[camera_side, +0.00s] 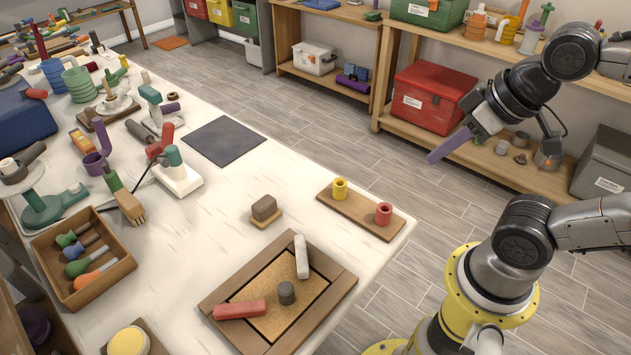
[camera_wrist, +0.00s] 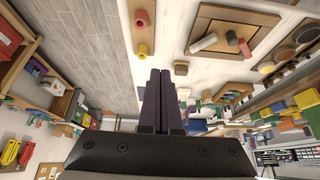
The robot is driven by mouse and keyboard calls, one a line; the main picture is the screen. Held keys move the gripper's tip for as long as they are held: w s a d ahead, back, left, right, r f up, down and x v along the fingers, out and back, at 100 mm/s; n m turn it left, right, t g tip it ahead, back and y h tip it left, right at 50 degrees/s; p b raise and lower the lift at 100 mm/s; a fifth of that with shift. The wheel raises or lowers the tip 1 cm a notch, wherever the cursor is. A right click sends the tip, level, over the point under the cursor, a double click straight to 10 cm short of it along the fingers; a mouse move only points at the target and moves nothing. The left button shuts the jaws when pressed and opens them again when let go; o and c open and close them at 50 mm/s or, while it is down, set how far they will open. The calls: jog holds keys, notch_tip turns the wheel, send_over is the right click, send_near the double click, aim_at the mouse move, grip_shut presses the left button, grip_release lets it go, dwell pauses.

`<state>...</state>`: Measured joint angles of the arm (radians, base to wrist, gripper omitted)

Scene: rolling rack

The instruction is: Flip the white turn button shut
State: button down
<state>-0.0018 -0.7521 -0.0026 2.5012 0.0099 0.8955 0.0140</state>
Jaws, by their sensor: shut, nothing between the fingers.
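The white turn button (camera_side: 302,256) is a white bar on the rail of a dark wooden frame (camera_side: 340,281) on the white table. Its near end appears to reach over the frame's inner edge towards the tan panel (camera_side: 250,290). A red turn button (camera_side: 240,309) sits on the opposite rail, and a dark grey knob (camera_side: 286,292) stands on the panel. The white button also shows in the wrist view (camera_wrist: 203,42). My gripper (camera_side: 430,160) has purple fingers, shut and empty. It is in the air beyond the table's right edge, well away from the frame. Its fingers also show in the wrist view (camera_wrist: 161,75).
A wooden board with a yellow ring (camera_side: 340,189) and a red ring (camera_side: 383,213) lies at the table's right edge. A brown block (camera_side: 264,207) sits behind the frame. Tools and a wooden box (camera_side: 110,282) crowd the left. A shelf with a red case (camera_side: 428,95) stands behind.

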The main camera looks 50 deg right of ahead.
jog(key=w+d+r+n+t+h, duration=0.25)
jog(key=w+d+t, duration=0.2)
jog(key=w, duration=0.55)
jog(key=n+g+y, duration=0.4)
jog(key=n+y, duration=0.3)
jog(key=y, duration=0.3)
send_near(323, 268)
jog(key=shift+h, duration=0.25)
jog(key=x, duration=0.4)
jog(key=shift+a+f, duration=0.15)
jog(key=shift+a, duration=0.2)
jog(key=shift+w+a, duration=0.85)
jog(key=shift+a, duration=0.1)
jog(key=shift+w+a, duration=0.55)
